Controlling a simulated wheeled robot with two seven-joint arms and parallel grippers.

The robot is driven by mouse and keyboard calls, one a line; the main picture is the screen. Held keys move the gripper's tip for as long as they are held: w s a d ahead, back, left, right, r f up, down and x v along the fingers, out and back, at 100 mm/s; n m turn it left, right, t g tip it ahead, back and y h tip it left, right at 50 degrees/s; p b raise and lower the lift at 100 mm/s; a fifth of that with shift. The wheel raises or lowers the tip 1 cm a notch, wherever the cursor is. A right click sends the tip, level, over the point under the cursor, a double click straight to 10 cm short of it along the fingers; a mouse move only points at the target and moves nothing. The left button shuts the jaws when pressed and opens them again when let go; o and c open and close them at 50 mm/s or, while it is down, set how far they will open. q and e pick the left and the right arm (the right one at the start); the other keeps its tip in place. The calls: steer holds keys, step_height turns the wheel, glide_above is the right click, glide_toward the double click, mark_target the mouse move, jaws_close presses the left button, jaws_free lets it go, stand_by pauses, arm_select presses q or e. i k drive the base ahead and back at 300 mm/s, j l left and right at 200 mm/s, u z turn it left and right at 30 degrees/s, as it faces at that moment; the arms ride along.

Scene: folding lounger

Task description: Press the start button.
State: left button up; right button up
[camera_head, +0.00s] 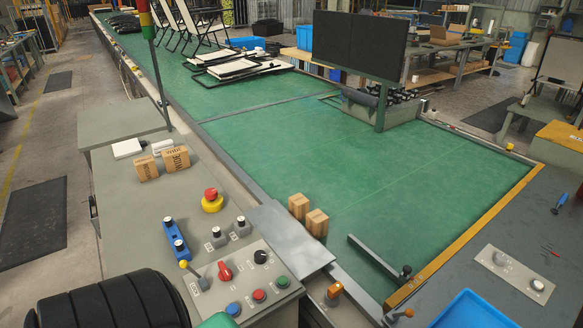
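A grey control panel (240,268) stands at the lower middle. Along its front edge are a blue button (233,309), a red button (259,296) and a green button (282,282). Their labels are too small to read, so I cannot tell from text which is the start button. Behind them are a red rotary knob (224,271), a black knob (261,257) and a lever with a yellow ball (184,264). Neither of my grippers is in view. A black ribbed form at the bottom left may be part of my arm.
A red-and-yellow mushroom button (212,200), a blue switch box (175,240) and wooden blocks (175,158) share the grey desk. A blue bin (472,312) is at lower right.

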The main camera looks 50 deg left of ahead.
mark_target(282, 281)
steer(key=u, duration=1.45)
